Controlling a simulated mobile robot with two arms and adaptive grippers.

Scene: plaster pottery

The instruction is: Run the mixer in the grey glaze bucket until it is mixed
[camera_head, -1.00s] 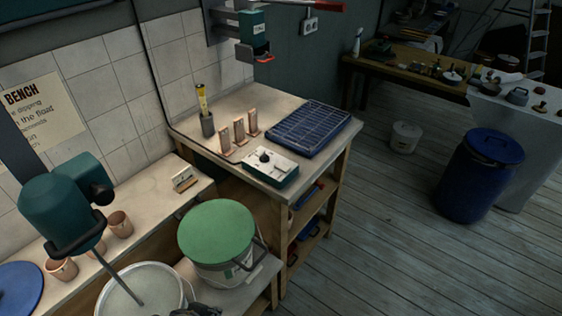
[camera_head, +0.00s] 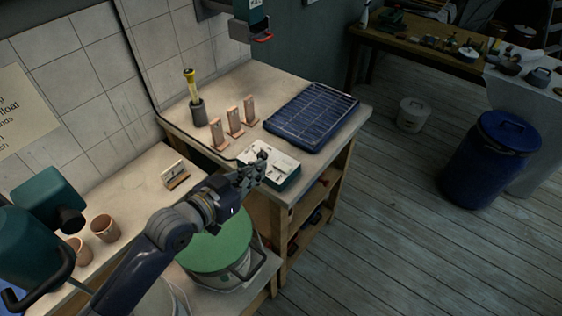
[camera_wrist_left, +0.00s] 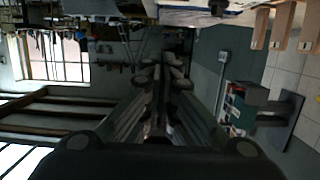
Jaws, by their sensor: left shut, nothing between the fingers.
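The teal mixer head (camera_head: 45,198) is at the lower left of the head view, with a dark curved handle. The pale bucket (camera_head: 172,300) below it is mostly hidden behind my left arm and cut by the frame edge; its contents and the mixer rod are not visible. A white and teal control box (camera_head: 284,176) sits on the higher bench. My left gripper (camera_head: 258,168) is shut and empty at the box's front left part, covering its knob area. I cannot tell whether it touches. Its closed fingers also show in the left wrist view (camera_wrist_left: 172,72). My right gripper is out of view.
A green-lidded bucket (camera_head: 222,250) stands under my left forearm. Several copper-coloured tiles (camera_head: 235,122), a dark cup with a yellow-handled tool (camera_head: 198,112) and a blue rack (camera_head: 311,117) surround the box. Clay cups (camera_head: 104,228) and a small card (camera_head: 175,175) stand on the lower bench.

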